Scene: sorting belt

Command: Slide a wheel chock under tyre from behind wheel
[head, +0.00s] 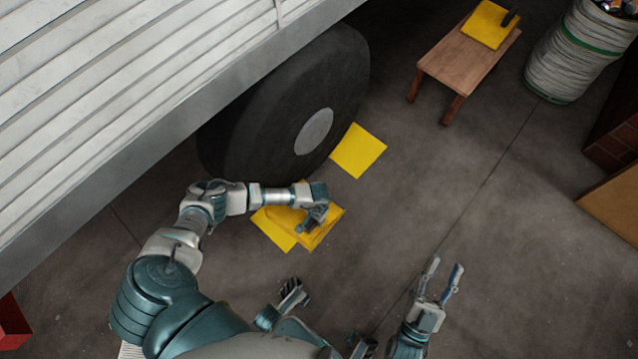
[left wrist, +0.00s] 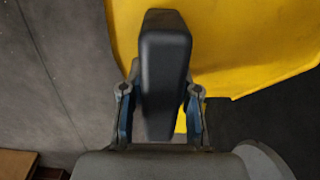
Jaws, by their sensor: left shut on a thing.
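My left gripper (head: 314,214) is shut on the black handle (left wrist: 165,70) of a yellow wheel chock (head: 326,229). The chock is beside the near side of the tyre (head: 262,115), with a gap between them. It overlaps a flat yellow square (head: 272,232) on the floor; whether it touches the floor cannot be told. In the left wrist view the fingers (left wrist: 160,108) sit on both sides of the handle, with the yellow body (left wrist: 240,45) beyond. My forearm hides part of the chock. My right gripper (head: 440,283) is open and empty over the floor, lower right.
The truck side (head: 110,90) overhangs the tyre. Another flat yellow square (head: 358,150) lies beyond the wheel. A second yellow chock (head: 487,25) rests on a wooden bench (head: 468,62), near a white barrel (head: 575,55). The floor at centre right is clear.

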